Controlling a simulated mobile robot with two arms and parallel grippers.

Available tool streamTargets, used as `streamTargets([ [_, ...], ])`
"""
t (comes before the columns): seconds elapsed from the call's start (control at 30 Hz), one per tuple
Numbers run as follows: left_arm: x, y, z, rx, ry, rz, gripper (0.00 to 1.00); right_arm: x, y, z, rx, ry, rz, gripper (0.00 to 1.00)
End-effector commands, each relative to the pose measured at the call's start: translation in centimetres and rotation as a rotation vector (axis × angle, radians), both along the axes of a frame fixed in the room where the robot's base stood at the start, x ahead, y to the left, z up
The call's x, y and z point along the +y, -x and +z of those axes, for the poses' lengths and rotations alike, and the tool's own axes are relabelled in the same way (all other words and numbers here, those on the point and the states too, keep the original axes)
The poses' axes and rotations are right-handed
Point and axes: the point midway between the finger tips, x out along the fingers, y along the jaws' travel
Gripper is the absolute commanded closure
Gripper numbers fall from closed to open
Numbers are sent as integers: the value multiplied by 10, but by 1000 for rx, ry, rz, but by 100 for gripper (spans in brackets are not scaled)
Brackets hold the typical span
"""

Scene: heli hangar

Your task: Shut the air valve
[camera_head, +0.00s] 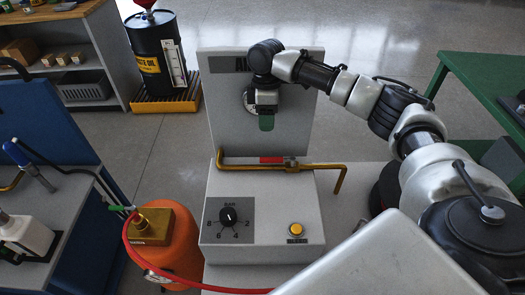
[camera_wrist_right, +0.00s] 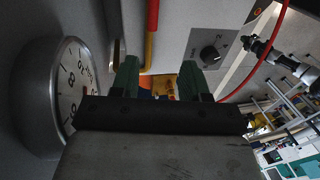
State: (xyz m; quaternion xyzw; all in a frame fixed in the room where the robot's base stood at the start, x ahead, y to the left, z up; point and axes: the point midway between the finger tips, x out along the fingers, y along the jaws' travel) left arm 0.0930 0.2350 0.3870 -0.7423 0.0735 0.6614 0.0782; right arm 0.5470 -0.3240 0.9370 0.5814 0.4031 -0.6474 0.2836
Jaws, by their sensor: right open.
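The air valve (camera_head: 291,164) sits on a brass pipe (camera_head: 235,167) that runs across the top of the grey box. Its red lever (camera_head: 271,160) lies along the pipe, to the left of the valve body. The red lever (camera_wrist_right: 152,14) and the pipe (camera_wrist_right: 149,50) also show at the top of the right wrist view. My right gripper (camera_head: 266,124) hangs in front of the upright panel, above and apart from the lever. Its green fingers (camera_wrist_right: 158,78) are spread with nothing held between them. My left gripper is out of view.
A round gauge (camera_wrist_right: 72,85) is on the panel (camera_head: 222,75) close beside my right gripper, mostly hidden in the head view. The box front has a black knob (camera_head: 228,215) and a yellow button (camera_head: 296,229). An orange tank (camera_head: 180,250) with a red hose stands left.

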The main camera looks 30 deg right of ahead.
Motion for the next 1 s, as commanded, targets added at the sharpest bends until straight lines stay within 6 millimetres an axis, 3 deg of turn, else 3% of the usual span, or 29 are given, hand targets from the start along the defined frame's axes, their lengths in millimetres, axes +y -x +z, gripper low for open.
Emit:
streamTargets([
  [0.03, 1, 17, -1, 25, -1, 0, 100, 0, 1, -12, 4, 1, 1, 55],
  [0.1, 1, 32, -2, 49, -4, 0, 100, 0, 1, -27, 5, 0, 1, 55],
  [0.2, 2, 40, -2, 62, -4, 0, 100, 1, 1, -50, 5, 0, -1, 55],
  [0.53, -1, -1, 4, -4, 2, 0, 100, 6, 10, -111, 3, 0, 1, 55],
  [0.73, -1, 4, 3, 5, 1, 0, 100, 8, 12, -129, 1, 0, 1, 55],
  [1.0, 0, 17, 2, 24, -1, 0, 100, 9, 12, -132, 0, 0, 1, 55],
])
